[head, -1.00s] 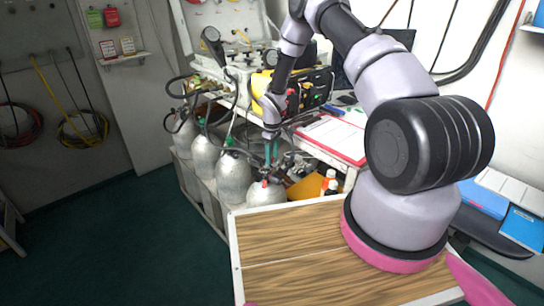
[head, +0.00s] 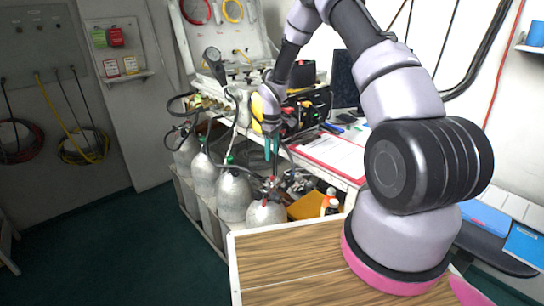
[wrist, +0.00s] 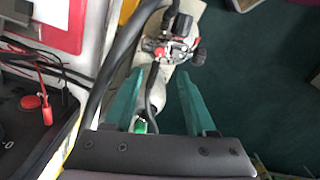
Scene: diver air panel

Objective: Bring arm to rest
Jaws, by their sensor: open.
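My gripper (head: 269,150) hangs from my bent arm in the head view, above the silver cylinders and close to the front edge of the bench. In the wrist view its two teal fingers (wrist: 160,105) are spread apart with nothing held between them. A black hose and a valve fitting (wrist: 180,48) show below and beyond the fingers. The silver cylinders (head: 234,196) stand in a row in front of the bench, and one cylinder (head: 266,213) is below my gripper.
A wooden-topped surface (head: 290,262) is in front. The bench carries a red-edged clipboard (head: 330,153), a yellow-and-black case (head: 305,110) and an open panel case (head: 235,35). Black hoses (head: 185,125) loop beside my arm. The dark green floor (head: 90,250) at left is clear.

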